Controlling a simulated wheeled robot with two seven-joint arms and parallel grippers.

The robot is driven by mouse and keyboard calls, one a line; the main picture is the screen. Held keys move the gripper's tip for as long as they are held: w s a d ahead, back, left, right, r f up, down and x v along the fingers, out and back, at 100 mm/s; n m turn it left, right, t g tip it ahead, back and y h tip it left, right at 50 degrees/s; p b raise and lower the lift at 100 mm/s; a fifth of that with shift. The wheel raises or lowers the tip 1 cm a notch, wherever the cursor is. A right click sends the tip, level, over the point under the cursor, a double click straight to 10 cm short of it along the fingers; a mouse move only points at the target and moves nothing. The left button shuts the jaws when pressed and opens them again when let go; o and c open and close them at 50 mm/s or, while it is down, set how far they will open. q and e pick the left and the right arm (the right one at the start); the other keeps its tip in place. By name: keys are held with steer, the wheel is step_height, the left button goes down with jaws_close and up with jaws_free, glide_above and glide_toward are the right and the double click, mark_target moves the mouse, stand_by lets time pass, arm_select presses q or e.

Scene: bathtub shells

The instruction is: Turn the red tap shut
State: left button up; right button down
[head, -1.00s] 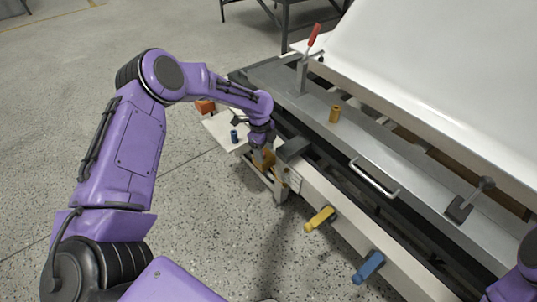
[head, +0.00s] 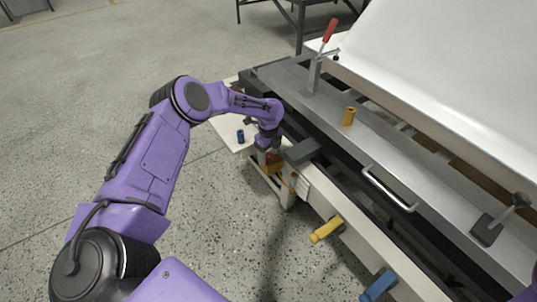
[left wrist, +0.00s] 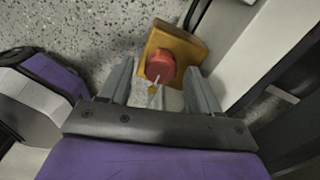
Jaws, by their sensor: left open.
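A round red knob (left wrist: 160,67) on a yellow block (left wrist: 176,45) shows in the left wrist view; I take it for the red tap. My left gripper (left wrist: 160,80) is open, with one finger on each side of the knob in that view. I cannot tell whether either finger touches it. In the head view my left gripper (head: 265,153) points down at the left end of the bench front, over the yellow block (head: 271,166). The gripper and wrist hide most of the knob there. My right gripper is out of view.
A yellow handle (head: 325,229) and a blue handle (head: 379,285) stick out of the bench front. A small blue cylinder (head: 240,136) stands on a white shelf left of my gripper.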

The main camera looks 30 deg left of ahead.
arm_select(q)
steer(key=c, duration=1)
steer(key=shift+c, duration=0.2)
steer(key=shift+r+n, duration=0.1)
steer(key=shift+n, duration=0.3)
steer(key=shift+r+n+p, duration=0.1)
steer(key=shift+n+p, duration=0.6)
steer(key=shift+n, duration=0.3)
steer(key=n+p, duration=0.1)
steer(key=n, duration=0.3)
steer(key=shift+w, duration=0.1)
steer(key=n, duration=0.5)
steer(key=shift+a+n+p, duration=0.1)
steer(key=shift+n+p, duration=0.2)
steer(key=shift+n, duration=0.1)
steer(key=n, duration=0.5)
steer(key=shift+w, duration=0.1)
steer(key=shift+n, duration=0.3)
